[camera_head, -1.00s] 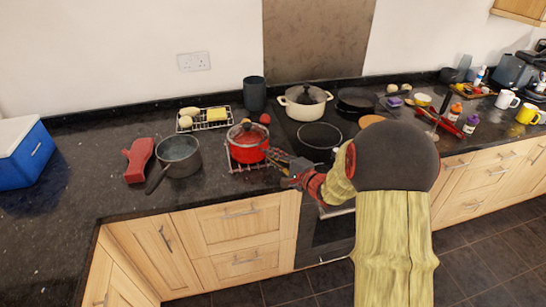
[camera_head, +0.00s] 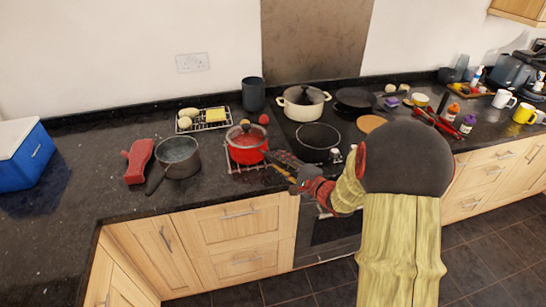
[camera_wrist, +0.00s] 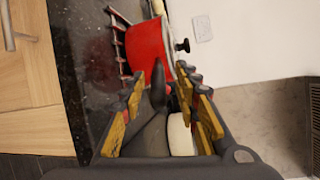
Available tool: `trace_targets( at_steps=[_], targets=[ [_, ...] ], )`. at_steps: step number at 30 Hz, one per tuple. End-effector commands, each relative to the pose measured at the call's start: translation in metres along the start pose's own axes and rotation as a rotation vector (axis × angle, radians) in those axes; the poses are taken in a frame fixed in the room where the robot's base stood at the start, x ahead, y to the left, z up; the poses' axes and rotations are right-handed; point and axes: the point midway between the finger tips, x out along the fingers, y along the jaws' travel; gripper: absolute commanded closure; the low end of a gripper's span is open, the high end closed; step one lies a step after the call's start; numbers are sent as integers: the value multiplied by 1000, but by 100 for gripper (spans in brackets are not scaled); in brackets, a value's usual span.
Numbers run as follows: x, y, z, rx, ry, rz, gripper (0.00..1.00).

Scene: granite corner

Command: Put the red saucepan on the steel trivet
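The red saucepan (camera_head: 246,153) has a glass lid with a dark knob and a dark handle pointing right toward my gripper. It appears to rest on the steel trivet (camera_head: 234,168), whose thin bars show at its front and left. In the wrist view, the red saucepan (camera_wrist: 147,50) stands beyond my fingers, with the trivet's bars (camera_wrist: 117,42) along its base. My gripper (camera_head: 280,167) is just right of the saucepan. In the wrist view its yellow-and-black fingers (camera_wrist: 165,105) are spread apart, with the dark handle (camera_wrist: 158,85) pointing between them. No finger visibly grips it.
A grey saucepan (camera_head: 178,157) and a red object (camera_head: 138,161) stand to the left. A black pan (camera_head: 318,138) and a cream pot (camera_head: 303,104) are on the hob to the right. A rack with food (camera_head: 203,119) is behind. A blue box (camera_head: 22,152) stands far left.

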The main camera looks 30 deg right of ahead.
Motion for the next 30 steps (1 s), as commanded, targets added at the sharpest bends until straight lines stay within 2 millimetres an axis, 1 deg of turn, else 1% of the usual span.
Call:
trace_targets(
  at_steps=[1, 6, 9, 12, 18, 30],
  targets=[
    [-13, -3, -2, 2, 6, 0, 68],
    [-46, -3, -1, 1, 4, -1, 68],
    [-61, -2, -1, 1, 4, 0, 68],
    [-71, -1, 0, 1, 2, 1, 68],
    [-79, 0, 0, 0, 1, 0, 68],
    [-78, 0, 0, 0, 0, 0, 68]
  ],
)
